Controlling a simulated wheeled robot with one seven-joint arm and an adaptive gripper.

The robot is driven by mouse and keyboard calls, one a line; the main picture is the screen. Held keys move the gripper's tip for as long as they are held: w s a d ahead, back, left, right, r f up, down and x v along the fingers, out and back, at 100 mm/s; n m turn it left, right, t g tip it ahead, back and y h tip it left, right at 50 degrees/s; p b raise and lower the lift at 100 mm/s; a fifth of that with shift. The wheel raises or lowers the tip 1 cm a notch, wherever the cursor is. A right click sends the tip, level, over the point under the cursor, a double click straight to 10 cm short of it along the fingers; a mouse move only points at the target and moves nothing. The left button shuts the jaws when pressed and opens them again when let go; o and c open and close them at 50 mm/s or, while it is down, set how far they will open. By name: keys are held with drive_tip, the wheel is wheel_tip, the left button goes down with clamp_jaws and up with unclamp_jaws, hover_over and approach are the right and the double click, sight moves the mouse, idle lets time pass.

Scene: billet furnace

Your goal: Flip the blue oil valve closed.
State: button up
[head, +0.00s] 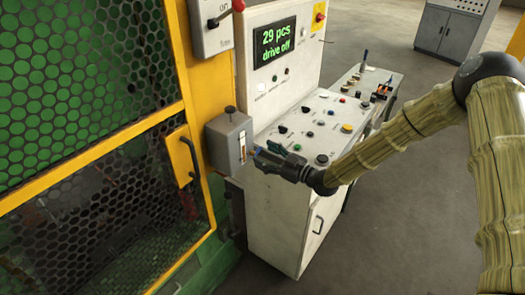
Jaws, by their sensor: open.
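A grey box (229,142) with a black knob on top and a narrow orange-and-white gauge is mounted on the yellow post. A small blue part (257,149), which looks like the oil valve's lever, shows at the box's right side, mostly hidden by my gripper. Its exact position is too small to tell. My gripper (265,155) is open, with its fingers pointing left at the blue part, close to the box. I cannot tell whether the fingers touch the lever.
The control desk (305,125), with buttons and a "29 pcs drive off" display (275,43), stands just behind my gripper. The yellow-framed mesh door (90,130) with its handle (188,160) is at left. Grey floor (400,220) is clear at right.

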drive_tip(key=shift+x, duration=0.95)
drive_tip(key=c, duration=1)
drive_tip(key=shift+f+m+b, duration=0.25)
drive_tip(key=shift+m+b, duration=1.3)
drive_tip(key=shift+m, duration=0.05)
drive_tip(key=o, duration=1)
